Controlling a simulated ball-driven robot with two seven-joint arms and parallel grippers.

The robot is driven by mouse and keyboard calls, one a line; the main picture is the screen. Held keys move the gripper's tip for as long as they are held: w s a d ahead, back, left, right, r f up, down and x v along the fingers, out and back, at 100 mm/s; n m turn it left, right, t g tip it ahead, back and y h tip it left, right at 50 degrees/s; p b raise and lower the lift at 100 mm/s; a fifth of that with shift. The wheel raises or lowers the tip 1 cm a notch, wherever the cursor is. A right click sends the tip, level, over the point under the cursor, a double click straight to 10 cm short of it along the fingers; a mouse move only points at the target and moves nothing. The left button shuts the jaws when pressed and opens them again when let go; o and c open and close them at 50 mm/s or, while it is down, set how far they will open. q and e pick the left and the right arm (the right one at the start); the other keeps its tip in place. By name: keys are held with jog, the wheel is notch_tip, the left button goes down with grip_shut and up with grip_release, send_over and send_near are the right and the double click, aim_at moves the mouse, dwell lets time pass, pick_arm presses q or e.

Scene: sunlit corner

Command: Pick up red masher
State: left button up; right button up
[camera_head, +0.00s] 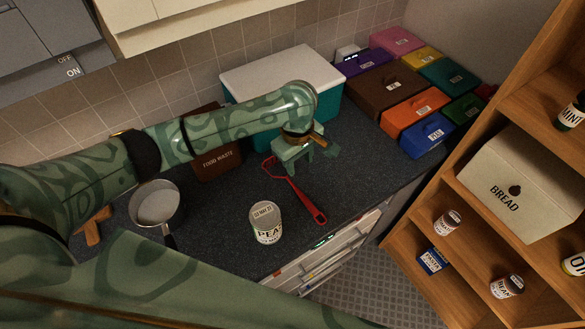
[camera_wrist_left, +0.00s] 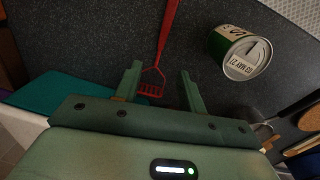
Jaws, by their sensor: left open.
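The red masher (camera_head: 306,198) lies on the dark worktop, its handle pointing to the front right and its head toward my left gripper (camera_head: 296,162). In the left wrist view the masher's handle (camera_wrist_left: 168,28) runs up to the top edge. Its wire head shows between the two green fingers of the left gripper (camera_wrist_left: 160,70), with space on both sides. The left gripper is open and empty; whether the fingers are level with the head is hard to tell. My right gripper is out of view; a green arm link crosses the bottom of the head view.
A can of peas (camera_head: 266,222) stands just left of the masher's handle. A saucepan (camera_head: 155,207) is further left. A food waste box (camera_head: 217,160) and a teal box with a pale lid (camera_head: 285,75) stand behind. Coloured boxes (camera_head: 415,108) line the back right.

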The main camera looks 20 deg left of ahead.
pick_arm(q)
jog(key=b, duration=0.3)
send_near(300, 194)
jog(key=f, duration=0.2)
jog(key=f+b, duration=0.1)
jog(key=shift+w+d+f, duration=0.15)
jog(key=shift+w+f, duration=0.15)
jog(key=shift+f, duration=0.25)
notch_tip(300, 194, down, 4)
jog(key=b, duration=0.3)
jog(key=shift+s, duration=0.1)
jog(key=shift+f, duration=0.35)
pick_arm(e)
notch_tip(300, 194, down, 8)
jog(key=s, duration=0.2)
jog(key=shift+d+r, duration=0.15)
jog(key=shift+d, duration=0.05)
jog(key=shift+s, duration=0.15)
pick_arm(q)
grip_shut()
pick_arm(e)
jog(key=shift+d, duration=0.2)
